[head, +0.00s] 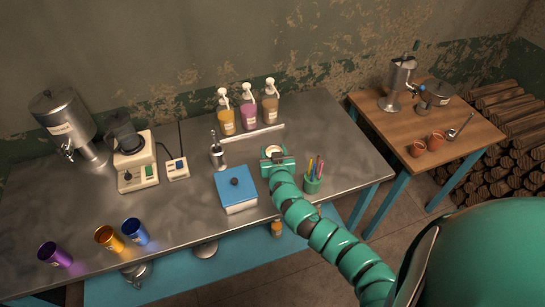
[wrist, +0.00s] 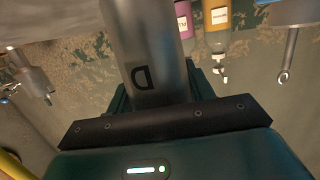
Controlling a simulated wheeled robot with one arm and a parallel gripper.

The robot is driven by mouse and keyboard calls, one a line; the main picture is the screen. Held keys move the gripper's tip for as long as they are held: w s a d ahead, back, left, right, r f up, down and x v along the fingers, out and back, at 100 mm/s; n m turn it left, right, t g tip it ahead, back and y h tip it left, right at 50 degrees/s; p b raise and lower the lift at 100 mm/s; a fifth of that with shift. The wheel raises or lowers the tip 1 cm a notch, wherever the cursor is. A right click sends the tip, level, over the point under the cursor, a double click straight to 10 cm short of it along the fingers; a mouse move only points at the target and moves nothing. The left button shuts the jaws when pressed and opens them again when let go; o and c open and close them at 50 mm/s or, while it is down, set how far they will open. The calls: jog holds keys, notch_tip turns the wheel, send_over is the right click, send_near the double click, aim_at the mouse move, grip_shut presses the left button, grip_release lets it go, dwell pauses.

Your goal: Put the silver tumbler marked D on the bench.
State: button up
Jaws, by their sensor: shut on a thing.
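The silver tumbler marked D (wrist: 150,50) fills the upper middle of the wrist view, with its black letter facing the camera. My gripper (wrist: 157,108) is shut on it, the dark jaws around its side. In the head view my gripper (head: 277,163) is over the right part of the steel bench (head: 185,203). The round rim of the tumbler (head: 274,151) shows just beyond it, pale inside. My gripper hides the rest of the tumbler there. I cannot tell whether its base touches the bench.
A blue-lidded box (head: 236,185) stands left of my gripper, a green pen cup (head: 312,184) to its right. Pump bottles (head: 248,112) stand behind.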

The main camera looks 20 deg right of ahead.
jog(key=shift+w+f, duration=0.25)
jog(key=shift+f, duration=0.1)
jog(key=shift+a+f, duration=0.1)
jog(key=shift+f, duration=1.45)
jog(key=shift+f+b, duration=0.25)
jog(key=shift+b, duration=0.05)
jog(key=o, duration=1.2)
jog(key=shift+r, duration=0.1)
